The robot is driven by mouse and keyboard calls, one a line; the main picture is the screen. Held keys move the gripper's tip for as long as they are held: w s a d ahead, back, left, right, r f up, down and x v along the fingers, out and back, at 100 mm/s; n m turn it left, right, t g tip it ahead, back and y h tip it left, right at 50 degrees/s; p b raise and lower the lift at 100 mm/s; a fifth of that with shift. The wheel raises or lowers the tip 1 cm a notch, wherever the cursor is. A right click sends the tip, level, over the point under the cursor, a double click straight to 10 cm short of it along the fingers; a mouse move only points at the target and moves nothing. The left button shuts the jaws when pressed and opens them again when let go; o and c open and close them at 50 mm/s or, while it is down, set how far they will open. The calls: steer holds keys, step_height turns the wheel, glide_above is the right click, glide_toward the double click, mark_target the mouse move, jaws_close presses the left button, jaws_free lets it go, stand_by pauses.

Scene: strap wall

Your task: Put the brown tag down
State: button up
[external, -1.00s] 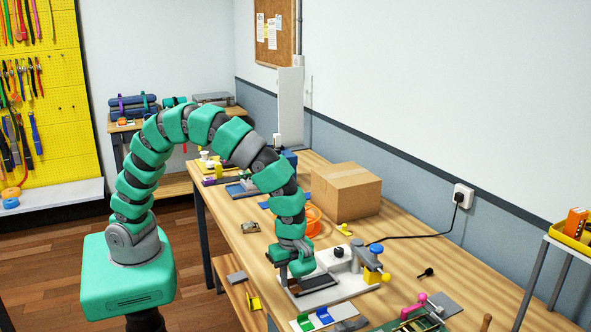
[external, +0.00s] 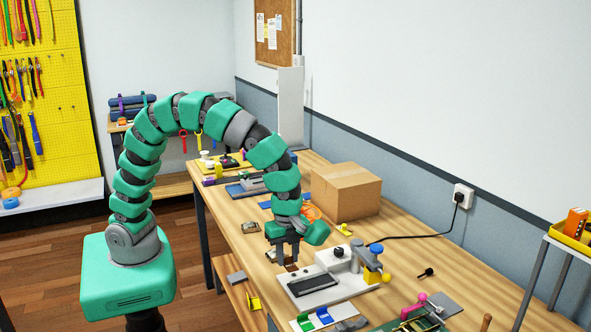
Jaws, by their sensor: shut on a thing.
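The brown tag (external: 291,267) is small and partly hidden between the fingers of my gripper (external: 288,262). My gripper points down and is shut on the tag, low over the wooden bench (external: 405,255), near its front edge. I cannot tell whether the tag touches the bench top. A white press fixture (external: 330,277) with a dark plate stands just to the right of the gripper.
A cardboard box (external: 345,192) stands behind the gripper. A small metal buckle (external: 249,227) lies to the left. A tray with blue and green pieces (external: 316,320) is at the front.

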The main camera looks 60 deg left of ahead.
steer(key=w+a, duration=1.7)
steer(key=a, duration=0.1)
step_height(320, 180, down, 5)
steer(key=shift+s+a+r+p, duration=0.1)
steer(key=shift+a+p, duration=0.05)
steer(key=shift+p, duration=0.2)
steer(key=shift+f, duration=0.3)
steer(key=shift+w, duration=0.45)
steer(key=w+d, duration=0.1)
steer(key=w, duration=0.3)
steer(key=w+d+f, duration=0.1)
steer(key=w, duration=0.4)
steer(key=w+d+p, duration=0.1)
steer(key=w+d, duration=0.1)
steer(key=w, duration=0.2)
steer(key=shift+w+d+f, duration=0.1)
steer(key=shift+w+f, duration=0.2)
steer(key=shift+w, duration=0.05)
steer(key=shift+w+d, duration=0.1)
steer(key=shift+w, duration=0.2)
steer(key=shift+w, duration=0.1)
